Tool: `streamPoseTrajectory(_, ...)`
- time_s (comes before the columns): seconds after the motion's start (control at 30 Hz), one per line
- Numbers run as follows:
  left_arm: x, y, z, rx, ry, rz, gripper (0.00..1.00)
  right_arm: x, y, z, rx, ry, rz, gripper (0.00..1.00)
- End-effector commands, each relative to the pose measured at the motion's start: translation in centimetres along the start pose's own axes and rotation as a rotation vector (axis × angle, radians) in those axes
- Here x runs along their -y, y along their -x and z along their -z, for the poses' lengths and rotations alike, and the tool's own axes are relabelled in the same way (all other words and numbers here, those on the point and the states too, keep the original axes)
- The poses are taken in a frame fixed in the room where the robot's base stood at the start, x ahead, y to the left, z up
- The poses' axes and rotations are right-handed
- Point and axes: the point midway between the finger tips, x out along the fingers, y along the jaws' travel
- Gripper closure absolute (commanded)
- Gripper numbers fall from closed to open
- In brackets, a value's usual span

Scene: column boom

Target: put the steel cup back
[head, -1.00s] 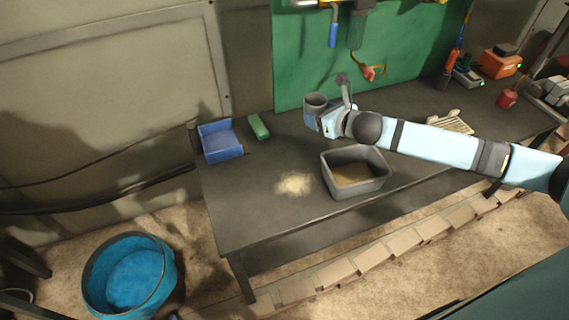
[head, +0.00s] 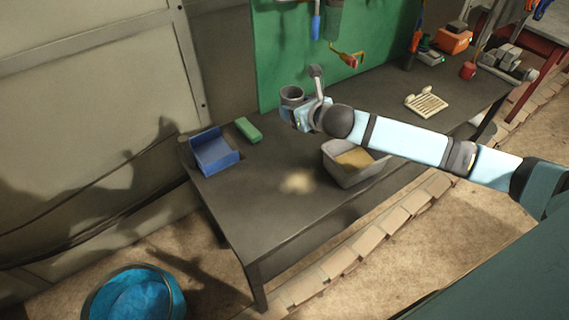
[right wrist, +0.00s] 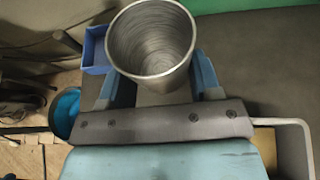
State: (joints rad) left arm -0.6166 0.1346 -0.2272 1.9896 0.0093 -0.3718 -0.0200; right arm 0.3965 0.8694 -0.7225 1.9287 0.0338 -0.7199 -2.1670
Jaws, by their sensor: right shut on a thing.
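The steel cup (right wrist: 150,38) is a grey metal cup, seen from above its open mouth in the right wrist view. It stands between the two blue fingers of my right gripper (right wrist: 158,85), which is shut on it. In the head view the cup (head: 291,95) is at the end of my right arm, above the far side of the workbench near the green board. My right gripper (head: 300,115) is partly hidden by its own wrist there. I cannot tell whether the cup touches the bench. My left gripper is not in view.
On the dark workbench (head: 265,215) are a blue bin (head: 214,155), a green block (head: 248,130), a grey tub (head: 345,177) of tan material and a pale spill (head: 297,182). A green tool board (head: 285,45) stands behind. A blue bucket (head: 135,295) is on the floor.

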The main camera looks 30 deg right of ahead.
Motion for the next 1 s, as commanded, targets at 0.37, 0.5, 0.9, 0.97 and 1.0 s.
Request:
streamPoseTrajectory(0.37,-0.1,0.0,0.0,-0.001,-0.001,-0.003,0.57,-0.1,-1.2,3.1,-0.006,-0.008,0.010,0.71)
streamPoseTrajectory(0.5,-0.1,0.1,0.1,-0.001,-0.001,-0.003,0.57,-0.1,-2.7,6.6,-0.006,-0.010,0.010,0.71)
streamPoseTrajectory(0.9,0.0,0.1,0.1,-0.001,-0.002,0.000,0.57,0.0,-6.1,14.3,-0.001,-0.005,0.011,0.71)
streamPoseTrajectory(0.97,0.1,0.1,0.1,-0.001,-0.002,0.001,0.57,-0.1,-6.3,14.7,0.000,-0.005,0.009,0.71)
streamPoseTrajectory(1.0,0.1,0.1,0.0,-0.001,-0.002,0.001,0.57,-0.1,-6.3,14.9,0.000,-0.005,0.009,0.71)
